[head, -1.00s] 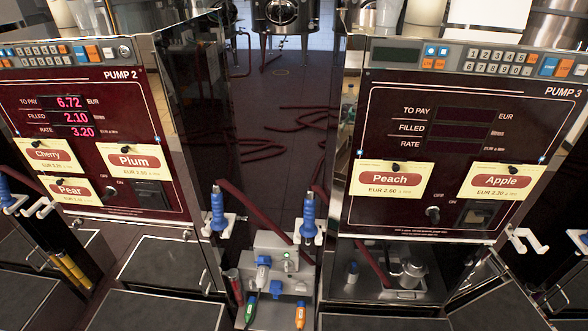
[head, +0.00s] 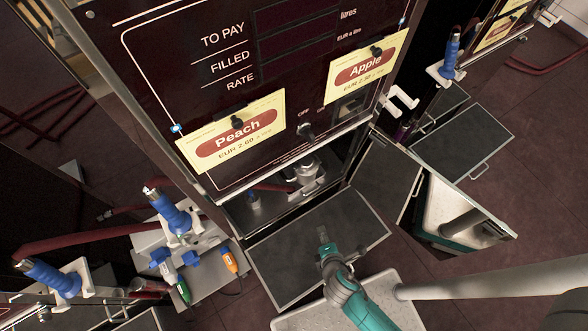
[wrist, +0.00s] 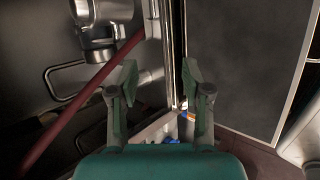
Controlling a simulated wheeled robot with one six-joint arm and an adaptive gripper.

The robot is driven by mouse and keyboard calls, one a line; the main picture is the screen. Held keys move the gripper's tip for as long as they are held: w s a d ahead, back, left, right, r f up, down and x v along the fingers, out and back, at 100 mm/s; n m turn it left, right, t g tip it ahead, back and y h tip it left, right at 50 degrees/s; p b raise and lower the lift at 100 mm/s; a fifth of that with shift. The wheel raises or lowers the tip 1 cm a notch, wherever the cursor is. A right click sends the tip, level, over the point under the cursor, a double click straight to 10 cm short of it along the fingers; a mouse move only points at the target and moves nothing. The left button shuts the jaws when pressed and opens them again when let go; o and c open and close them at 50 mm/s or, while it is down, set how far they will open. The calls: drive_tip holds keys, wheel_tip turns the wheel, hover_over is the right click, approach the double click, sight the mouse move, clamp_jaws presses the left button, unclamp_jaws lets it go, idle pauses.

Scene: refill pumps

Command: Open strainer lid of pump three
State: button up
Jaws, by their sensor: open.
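Pump three, with its Peach and Apple labels, fills the upper middle of the head view; its dark red front (head: 225,120) is tilted in the picture. Below it is an open lower bay with a metal strainer fitting (head: 306,176), small and partly shadowed, so its lid is hard to make out. My gripper (head: 326,238) is in front of the bay, over a dark panel (head: 285,262). In the wrist view my gripper (wrist: 160,78) is open, with nothing between its fingers. A shiny metal cylinder (wrist: 96,22), likely the strainer, is at upper left, apart from the fingers.
A red hose (wrist: 75,105) runs beside the left finger in the wrist view. A dark panel (wrist: 240,60) stands close on the right. Blue nozzles (head: 172,212) and a grey unit with an orange-handled tool (head: 230,261) are left of the bay. Floor shows at right.

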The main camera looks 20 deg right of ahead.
drive_tip(key=w+a+f+n+h, duration=0.25)
drive_tip(key=w+n, duration=0.25)
drive_tip(key=w, duration=0.5)
drive_tip(key=n+h, duration=0.4)
drive_tip(key=h, duration=0.1)
approach(294, 169)
drive_tip(key=shift+t+y, duration=0.25)
drive_tip(key=shift+t, duration=0.15)
drive_tip(key=x, duration=0.9)
drive_tip(key=shift+s+d+f, duration=0.1)
drive_tip(key=shift+s+d, duration=0.1)
clamp_jaws()
